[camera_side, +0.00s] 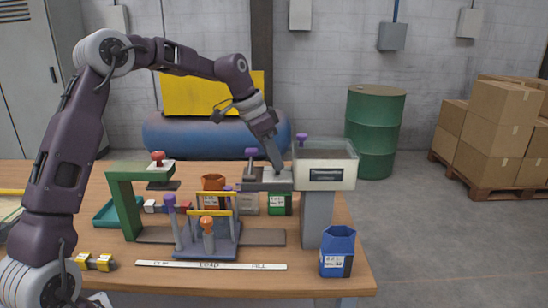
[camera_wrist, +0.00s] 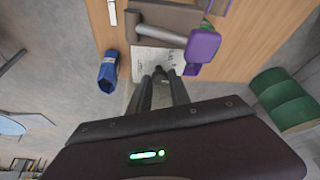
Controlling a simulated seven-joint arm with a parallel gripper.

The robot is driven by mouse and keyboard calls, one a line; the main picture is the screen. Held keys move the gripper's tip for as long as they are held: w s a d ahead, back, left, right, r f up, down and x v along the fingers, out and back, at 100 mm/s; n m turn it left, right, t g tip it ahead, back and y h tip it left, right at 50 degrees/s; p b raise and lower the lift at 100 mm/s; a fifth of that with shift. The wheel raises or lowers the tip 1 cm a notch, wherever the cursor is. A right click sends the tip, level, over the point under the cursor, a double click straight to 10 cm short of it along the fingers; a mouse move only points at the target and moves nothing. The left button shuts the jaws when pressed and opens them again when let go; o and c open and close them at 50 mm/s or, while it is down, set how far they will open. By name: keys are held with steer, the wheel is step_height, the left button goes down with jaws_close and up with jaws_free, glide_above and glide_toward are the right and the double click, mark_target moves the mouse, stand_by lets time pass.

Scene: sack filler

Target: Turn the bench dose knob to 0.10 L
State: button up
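My gripper (camera_side: 279,167) points down at a pale plate (camera_side: 279,181) on the grey top of the bench filler, left of the white hopper box. In the wrist view, my gripper's dark fingertips (camera_wrist: 163,73) are close together over the same pale plate (camera_wrist: 146,58), which carries dark printed marks too small to read. The dose knob is not clearly distinguishable; the fingertips may hide it. A purple-ended handle (camera_wrist: 202,47) lies just right of the fingertips in the wrist view. Whether the fingers are shut on anything is unclear.
The white hopper box (camera_side: 325,166) stands close right of my gripper. A purple-topped post (camera_side: 250,153) stands close left. A green press frame (camera_side: 122,190), a stand with yellow handles (camera_side: 222,198) and a blue sack (camera_side: 338,250) occupy the wooden bench.

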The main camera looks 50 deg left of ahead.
steer(key=shift+o, duration=0.5)
steer(key=shift+r, duration=0.1)
steer(key=v, duration=0.7)
steer(key=s+d+r+n+y, duration=0.25)
steer(key=s+d, duration=0.65)
steer(key=s, duration=0.5)
steer(key=s+d+f+n, duration=0.1)
steer(key=s+f, duration=0.2)
steer(key=s, duration=0.6)
steer(key=s+d+f+n+t, duration=0.1)
steer(key=s+f, duration=0.2)
steer(key=s, duration=0.7)
steer(key=shift+s+d, duration=0.2)
steer(key=shift+s, duration=0.1)
